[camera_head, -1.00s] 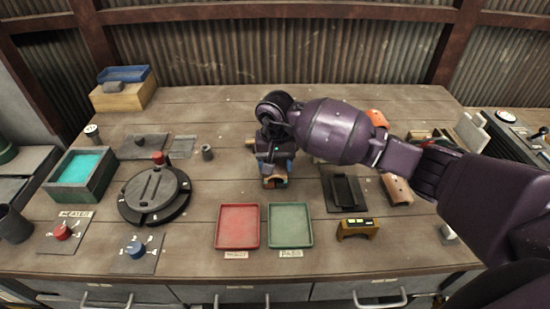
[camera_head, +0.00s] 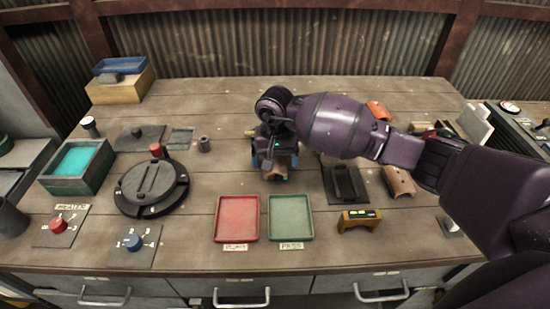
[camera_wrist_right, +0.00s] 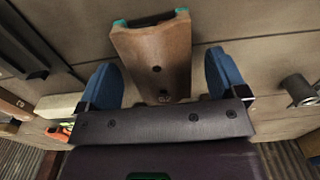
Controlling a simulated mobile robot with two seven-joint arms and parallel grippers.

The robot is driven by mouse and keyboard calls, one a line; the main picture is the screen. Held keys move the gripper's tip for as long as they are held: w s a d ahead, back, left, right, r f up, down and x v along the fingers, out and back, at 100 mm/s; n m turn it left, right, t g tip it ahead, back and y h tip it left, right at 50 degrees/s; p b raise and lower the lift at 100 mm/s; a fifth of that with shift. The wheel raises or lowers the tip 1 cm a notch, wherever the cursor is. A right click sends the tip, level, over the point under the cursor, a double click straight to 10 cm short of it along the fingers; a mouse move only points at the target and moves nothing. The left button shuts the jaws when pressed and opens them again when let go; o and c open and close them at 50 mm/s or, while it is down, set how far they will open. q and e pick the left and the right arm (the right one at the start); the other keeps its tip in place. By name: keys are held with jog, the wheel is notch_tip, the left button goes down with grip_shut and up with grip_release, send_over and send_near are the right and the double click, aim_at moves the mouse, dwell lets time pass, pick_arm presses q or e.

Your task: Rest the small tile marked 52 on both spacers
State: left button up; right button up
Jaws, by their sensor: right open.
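A brown curved tile (camera_wrist_right: 155,55) lies between the two blue fingers of my right gripper (camera_wrist_right: 161,68) in the right wrist view. Its near end carries a small mark that looks like 52, and two dark holes. Gaps show between the tile and both fingers, so the gripper is open around it. Teal bits (camera_wrist_right: 182,11) show at the tile's far corners; I cannot tell whether these are the spacers. In the head view my right gripper (camera_head: 275,163) is low over the mid-table, largely hiding the tile (camera_head: 273,174). My left gripper is not in view.
A red tray (camera_head: 237,218) and a green tray (camera_head: 290,217) lie in front of the gripper. A black holder (camera_head: 344,184), another curved tile (camera_head: 398,182) and a yellow device (camera_head: 360,219) are to the right. A round black turntable (camera_head: 152,188) stands left.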

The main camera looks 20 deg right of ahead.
notch_tip(320, 180, up, 10)
jog(key=shift+f, duration=0.2)
jog(key=shift+r, duration=0.65)
